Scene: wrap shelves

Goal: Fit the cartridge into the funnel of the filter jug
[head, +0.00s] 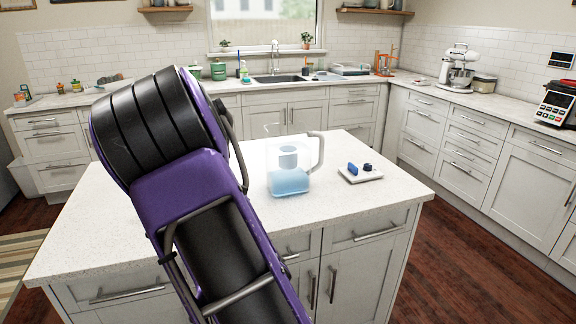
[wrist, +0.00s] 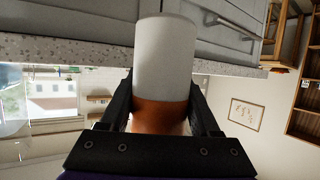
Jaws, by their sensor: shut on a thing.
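The cartridge (wrist: 165,55) is a white cylinder with an orange end in the wrist view. My gripper (wrist: 162,98) is shut on it, with one dark finger on each side of the orange part. In the head view my gripper and the cartridge are hidden behind my purple and black arm. The clear filter jug (head: 290,180) stands upright on the island, right of my arm, with a handle on its right and pale blue water low down. Its funnel (head: 288,155) shows as a grey-blue cylindrical shape inside the upper part. The cartridge is apart from the jug.
A white tray (head: 348,177) with small dark blue items lies right of the jug on the island counter (head: 392,195). The counter is otherwise clear around the jug. Back counters carry a mixer (head: 458,68) and green canisters (head: 218,71), well away.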

